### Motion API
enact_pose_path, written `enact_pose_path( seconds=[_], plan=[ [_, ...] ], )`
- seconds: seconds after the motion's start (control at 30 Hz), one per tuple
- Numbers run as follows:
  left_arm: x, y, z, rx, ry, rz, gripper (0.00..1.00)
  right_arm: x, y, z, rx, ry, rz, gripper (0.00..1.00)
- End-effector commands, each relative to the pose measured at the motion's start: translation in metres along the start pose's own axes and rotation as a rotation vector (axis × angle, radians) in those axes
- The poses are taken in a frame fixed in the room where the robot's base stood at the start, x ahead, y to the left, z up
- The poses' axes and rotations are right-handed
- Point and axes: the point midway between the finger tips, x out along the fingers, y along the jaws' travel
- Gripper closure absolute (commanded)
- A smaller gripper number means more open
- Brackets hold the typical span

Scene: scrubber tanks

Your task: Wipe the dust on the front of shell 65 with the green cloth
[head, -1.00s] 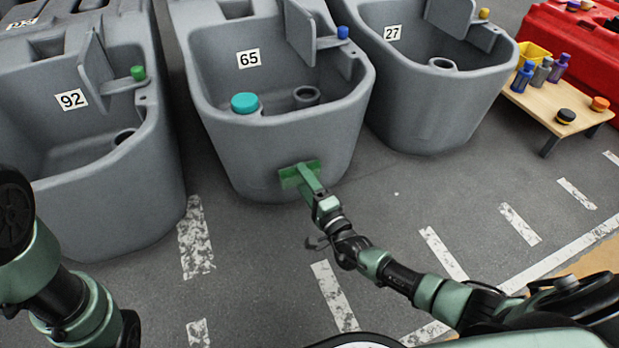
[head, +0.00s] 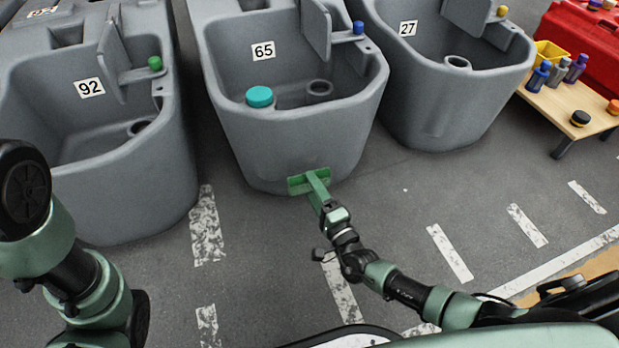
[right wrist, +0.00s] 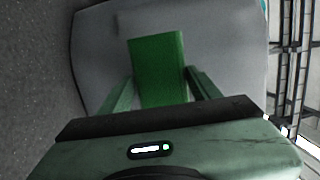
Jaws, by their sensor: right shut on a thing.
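Shell 65 (head: 285,130) is a grey tank with a white "65" label, in the middle of the head view. My right gripper (head: 318,188) is shut on the green cloth (head: 297,186), low on the front of shell 65. In the right wrist view the green cloth (right wrist: 157,70) shows between the two fingers, with the grey shell front (right wrist: 215,45) behind it. I cannot tell whether the cloth touches the shell. No dust can be made out clearly on the shell's front. My left arm shows at the left edge, but its gripper is not visible.
Shell 92 (head: 110,185) stands to the left and shell 27 (head: 430,105) to the right. A turquoise cap (head: 260,96) is inside shell 65. A small wooden table (head: 560,108) with bottles is at the right. The floor in front is clear.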

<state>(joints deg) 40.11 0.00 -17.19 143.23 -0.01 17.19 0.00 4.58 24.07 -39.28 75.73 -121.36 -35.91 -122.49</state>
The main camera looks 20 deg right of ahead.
Motion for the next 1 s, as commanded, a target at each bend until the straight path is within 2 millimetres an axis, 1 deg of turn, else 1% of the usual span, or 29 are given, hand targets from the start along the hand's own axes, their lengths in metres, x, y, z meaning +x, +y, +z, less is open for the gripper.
enact_pose_path(
  seconds=[0.1, 0.2, 0.63, 0.9, 1.0],
  plan=[
    [0.004, -0.001, 0.002, 0.000, 0.000, 0.000, 0.64, -0.011, -0.001, 0.002, 0.000, 0.000, 0.001, 0.70],
    [0.005, -0.001, 0.002, 0.000, 0.000, 0.000, 0.64, -0.016, -0.001, 0.002, 0.000, 0.000, 0.000, 0.70],
    [0.006, -0.001, 0.002, 0.000, 0.000, 0.000, 0.64, -0.021, -0.001, 0.003, -0.001, 0.000, -0.001, 0.70],
    [0.013, -0.003, 0.004, 0.000, 0.000, 0.000, 0.64, -0.043, -0.001, 0.007, -0.001, -0.001, 0.001, 0.70],
    [0.013, -0.003, 0.005, 0.000, 0.000, 0.000, 0.64, -0.047, 0.000, 0.007, -0.001, -0.001, 0.000, 0.70]
  ],
)
